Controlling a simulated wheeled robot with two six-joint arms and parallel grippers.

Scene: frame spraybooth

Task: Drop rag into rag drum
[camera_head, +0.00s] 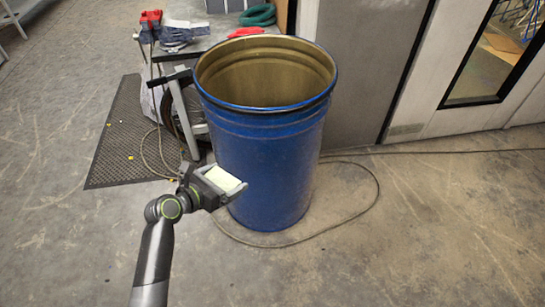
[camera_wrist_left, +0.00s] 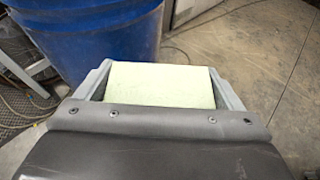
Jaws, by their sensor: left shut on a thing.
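The rag (camera_head: 222,178) is a pale yellow-green flat piece held in my left gripper (camera_head: 226,184). It also shows between the jaws in the left wrist view (camera_wrist_left: 160,84). My left gripper is shut on it, in front of the drum and well below its rim in the head view. The rag drum (camera_head: 262,160) is a large blue open-topped barrel standing upright on the floor. Its brownish inner wall shows, but its bottom is hidden. In the left wrist view the blue drum (camera_wrist_left: 95,35) fills the upper left. My right gripper is not in view.
A workbench (camera_head: 205,40) with a red vise (camera_head: 150,20), rags and a green coil (camera_head: 258,15) stands behind left of the drum. A dark perforated mat (camera_head: 120,140) and a hose (camera_head: 375,190) lie on the floor. A grey booth wall (camera_head: 365,60) stands behind. Floor at right is clear.

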